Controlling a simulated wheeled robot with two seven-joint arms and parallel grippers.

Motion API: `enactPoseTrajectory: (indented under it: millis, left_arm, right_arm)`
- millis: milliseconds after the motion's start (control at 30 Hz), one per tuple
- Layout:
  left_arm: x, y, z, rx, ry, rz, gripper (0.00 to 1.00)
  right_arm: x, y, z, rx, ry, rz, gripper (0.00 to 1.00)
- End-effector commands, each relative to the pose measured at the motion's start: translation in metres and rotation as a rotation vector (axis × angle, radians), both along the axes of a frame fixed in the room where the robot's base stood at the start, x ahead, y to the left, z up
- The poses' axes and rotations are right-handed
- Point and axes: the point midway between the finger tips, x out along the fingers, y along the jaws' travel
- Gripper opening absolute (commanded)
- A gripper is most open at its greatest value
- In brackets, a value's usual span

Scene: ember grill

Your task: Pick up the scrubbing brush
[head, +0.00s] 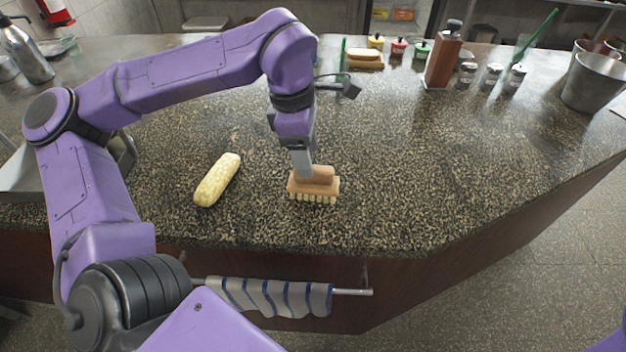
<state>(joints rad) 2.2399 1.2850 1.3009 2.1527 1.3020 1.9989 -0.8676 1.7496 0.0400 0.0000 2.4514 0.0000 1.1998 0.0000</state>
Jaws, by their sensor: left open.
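The scrubbing brush (315,187) lies on the speckled stone counter (430,190) near its front edge. It has a tan wooden back with a raised grip and pale bristles pointing down. My left gripper (303,170) reaches down from above with its fingers at the brush's grip, toward the left end. The jaws are open; the far finger is hidden, and I cannot tell whether the fingers touch the brush. My right gripper is not in view.
A pale yellow corn-like roll (217,180) lies left of the brush. A striped towel (270,297) hangs on a rail below the counter edge. Jars (491,75), a wooden grinder (443,55) and a metal bucket (595,82) stand at the back right. The counter right of the brush is clear.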

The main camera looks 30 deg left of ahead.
Motion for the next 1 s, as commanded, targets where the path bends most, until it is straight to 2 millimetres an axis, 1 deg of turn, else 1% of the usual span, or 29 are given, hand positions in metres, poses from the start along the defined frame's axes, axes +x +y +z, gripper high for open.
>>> enactPoseTrajectory:
  millis: [133,200,267,367,533,567,600,667,700,733,1000]
  left_arm:
    - [0.0,-0.006,-0.025,0.001,0.009,-0.003,0.57]
    - [0.001,-0.007,-0.038,0.001,0.007,-0.002,0.57]
    - [0.001,-0.008,-0.046,0.001,0.005,-0.001,0.57]
    - [0.002,-0.009,-0.05,0.0,0.002,-0.001,0.57]
    - [0.002,-0.009,-0.05,0.0,0.001,0.0,0.57]
    - [0.002,-0.009,-0.05,0.0,0.001,0.0,0.48]
    - [0.002,-0.009,-0.05,0.0,0.002,0.0,0.35]
    - [0.002,-0.009,-0.05,0.0,0.002,0.0,0.15]
    - [0.002,-0.009,-0.05,0.0,0.001,0.0,0.02]
    - [0.002,-0.009,-0.05,0.0,0.001,0.0,0.0]
    - [0.002,-0.009,-0.049,0.001,0.0,0.0,0.0]
  right_arm:
    - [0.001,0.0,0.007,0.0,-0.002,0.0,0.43]
    - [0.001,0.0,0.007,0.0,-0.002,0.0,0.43]
    - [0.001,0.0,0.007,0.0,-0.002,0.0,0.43]
    - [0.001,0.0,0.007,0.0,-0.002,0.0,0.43]
    - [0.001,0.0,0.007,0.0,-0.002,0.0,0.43]
    - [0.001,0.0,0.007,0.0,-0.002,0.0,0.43]
    - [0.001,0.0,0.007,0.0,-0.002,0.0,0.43]
    - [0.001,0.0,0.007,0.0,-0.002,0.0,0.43]
    - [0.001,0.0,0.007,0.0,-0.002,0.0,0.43]
    - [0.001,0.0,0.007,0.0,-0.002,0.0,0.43]
    - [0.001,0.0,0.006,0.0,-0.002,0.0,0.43]
